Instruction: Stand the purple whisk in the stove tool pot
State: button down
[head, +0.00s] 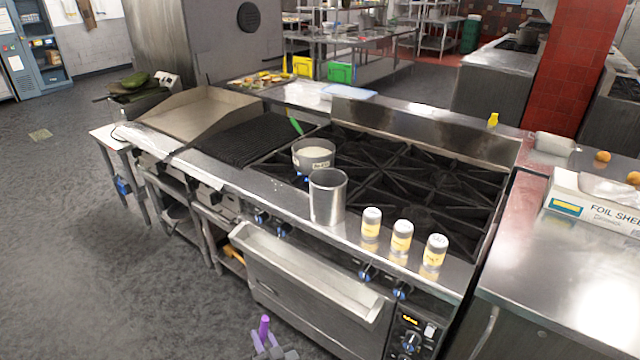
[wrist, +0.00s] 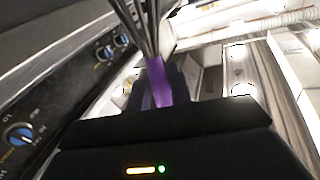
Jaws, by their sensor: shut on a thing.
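The purple whisk (head: 265,324) shows at the bottom edge of the head view, in front of the stove and below its oven door. My gripper (head: 270,350) is shut on it there. The wrist view shows the whisk's purple handle (wrist: 159,88) between my fingers and its metal wires running up out of the picture. The wires cannot be made out in the head view. The stove tool pot (head: 327,198), a plain steel cylinder, stands upright on the stove's front ledge. Its inside is mostly hidden. My gripper is in front of the pot and lower, well apart from it.
A saucepan (head: 313,155) with pale contents and a green-handled tool stands behind the pot. Three yellow-labelled shakers (head: 401,237) stand on the ledge to its right. The oven handle (head: 300,278) and knobs jut from the stove's front. Open floor (head: 120,270) lies to the left.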

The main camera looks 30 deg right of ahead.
jog(key=shift+w, duration=0.25)
jog(key=shift+r, duration=0.1)
